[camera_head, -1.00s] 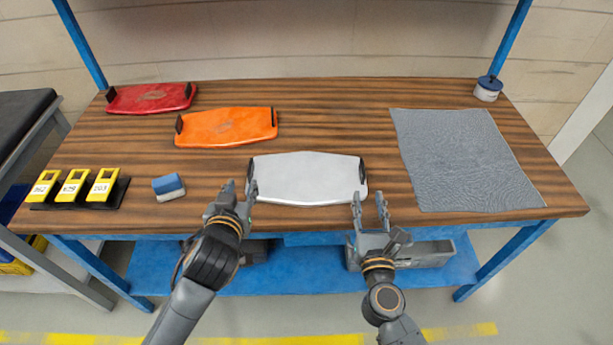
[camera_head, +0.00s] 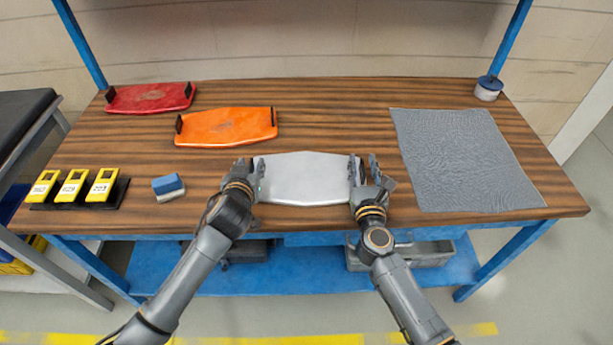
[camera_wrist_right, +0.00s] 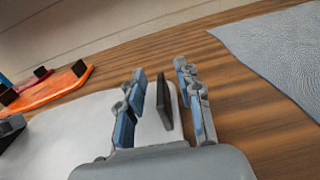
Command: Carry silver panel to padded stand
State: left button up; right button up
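The silver panel (camera_head: 308,180) lies flat near the bench's front edge, with an upright black grip at each end. My right gripper (camera_head: 363,168) is at its right end. In the right wrist view my right gripper (camera_wrist_right: 165,98) is open, its fingers on either side of the panel's black grip (camera_wrist_right: 164,101), with gaps visible. My left gripper (camera_head: 251,166) is at the panel's left end, fingers apart; its own contact there is hidden. A grey textured mat (camera_head: 465,160) lies flat on the right of the bench; no raised padded stand is distinguishable.
An orange panel (camera_head: 225,127) and a red panel (camera_head: 148,98) lie at back left. Yellow numbered holders (camera_head: 74,186) and a blue-white block (camera_head: 168,187) are at front left. A round blue-white container (camera_head: 488,89) stands at back right. The wood (camera_head: 340,117) behind the silver panel is clear.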

pick_arm(q)
jog(key=shift+c, duration=0.4)
pick_arm(e)
jog(key=shift+c, duration=0.4)
pick_arm(q)
grip_shut()
pick_arm(e)
grip_shut()
pick_arm(q)
jog(key=shift+r, duration=0.15)
pick_arm(e)
jog(key=shift+r, duration=0.15)
